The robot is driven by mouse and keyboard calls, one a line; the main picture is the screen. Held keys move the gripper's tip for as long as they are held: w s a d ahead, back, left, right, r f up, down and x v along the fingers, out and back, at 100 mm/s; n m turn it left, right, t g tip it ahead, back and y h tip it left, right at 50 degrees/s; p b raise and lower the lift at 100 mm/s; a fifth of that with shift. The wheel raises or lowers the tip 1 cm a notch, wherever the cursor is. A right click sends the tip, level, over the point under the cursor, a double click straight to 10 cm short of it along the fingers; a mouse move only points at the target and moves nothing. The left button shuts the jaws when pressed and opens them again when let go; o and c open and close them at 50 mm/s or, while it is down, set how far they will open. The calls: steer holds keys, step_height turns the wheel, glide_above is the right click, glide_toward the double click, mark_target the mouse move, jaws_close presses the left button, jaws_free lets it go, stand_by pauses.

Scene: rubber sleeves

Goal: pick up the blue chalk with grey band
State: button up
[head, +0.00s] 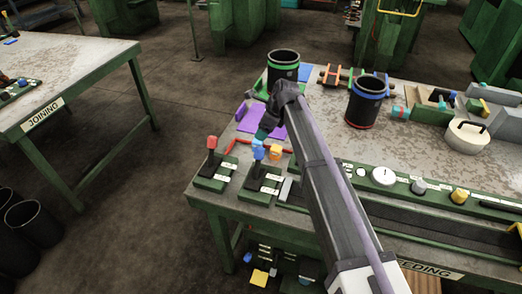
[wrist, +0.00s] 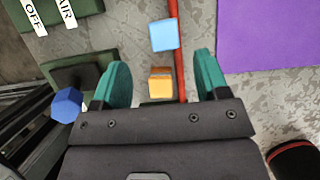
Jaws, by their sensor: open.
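A light blue cube (wrist: 163,36), which looks like the blue chalk, lies on the worktop in the wrist view, just beyond my fingertips; I cannot make out a clear grey band on it. In the head view it shows small and partly hidden (head: 257,142) behind a lever's blue knob. My gripper (wrist: 160,64) is open and empty, its teal fingers wide apart. An orange cube (wrist: 160,85) with a pale band lies between the fingers in the picture, nearer the palm than the blue cube. My gripper also shows in the head view (head: 265,132), above the cubes.
A red rod (wrist: 174,15) runs right beside both cubes. A lever with a blue hexagonal knob (wrist: 67,105) stands close to the left finger, and a labelled green box (wrist: 60,12) is at upper left. A purple sheet (wrist: 268,33) lies right. Black cups (head: 366,103) stand farther back.

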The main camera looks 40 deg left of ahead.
mark_target(258, 141)
steer(key=b+x, duration=0.4)
steer(key=x, duration=0.1)
steer(key=b+x, duration=0.2)
steer(key=x, duration=0.1)
steer(key=shift+w+d, duration=0.1)
steer(key=shift+w, duration=0.2)
steer(key=shift+r+p, duration=0.2)
steer(key=shift+p, duration=0.1)
steer(key=c, duration=1)
